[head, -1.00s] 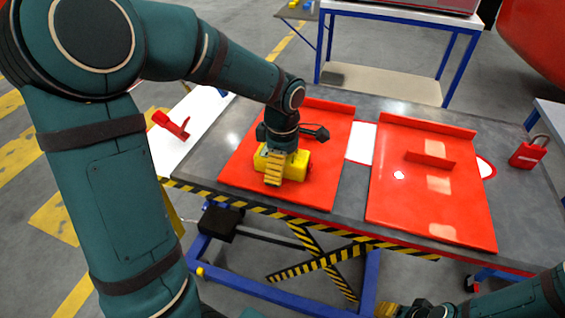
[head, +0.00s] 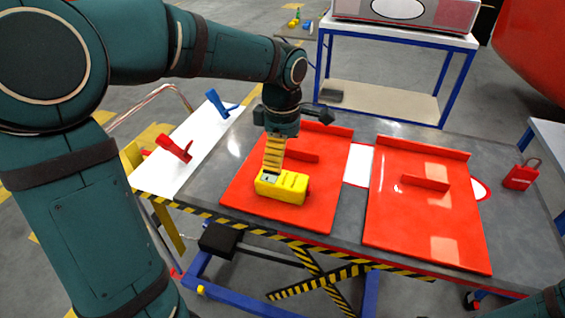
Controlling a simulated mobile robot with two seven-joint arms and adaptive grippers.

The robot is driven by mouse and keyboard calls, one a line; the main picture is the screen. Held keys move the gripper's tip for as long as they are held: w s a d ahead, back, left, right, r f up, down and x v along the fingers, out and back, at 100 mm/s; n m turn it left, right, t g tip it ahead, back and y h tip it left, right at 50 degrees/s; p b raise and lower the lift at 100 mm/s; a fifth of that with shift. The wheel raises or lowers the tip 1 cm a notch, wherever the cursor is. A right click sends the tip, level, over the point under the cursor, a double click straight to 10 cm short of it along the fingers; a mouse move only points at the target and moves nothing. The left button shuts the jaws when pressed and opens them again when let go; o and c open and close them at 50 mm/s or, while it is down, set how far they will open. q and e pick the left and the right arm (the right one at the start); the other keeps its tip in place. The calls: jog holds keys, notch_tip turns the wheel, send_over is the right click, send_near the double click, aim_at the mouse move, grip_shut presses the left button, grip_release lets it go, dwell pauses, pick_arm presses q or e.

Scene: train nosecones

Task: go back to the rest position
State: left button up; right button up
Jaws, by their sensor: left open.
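My left gripper (head: 272,168) is open and points down over the left red panel (head: 248,196). Its yellow fingers are just behind and above a yellow box-shaped tool (head: 283,188), which lies on that panel. The fingers overlap the tool's upper left end in the picture, so I cannot tell whether they touch it. My right gripper is out of the frame; only a bit of my right arm shows at the lower right corner.
A second red panel (head: 425,220) lies to the right on the grey lift table (head: 355,207). A red padlock-shaped item (head: 521,174) stands at the table's right. Red (head: 174,149) and blue (head: 220,103) clamp-like tools are on a white surface at left. A white-topped bench (head: 400,31) stands behind.

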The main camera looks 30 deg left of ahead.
pick_arm(q)
jog(key=shift+r, duration=0.55)
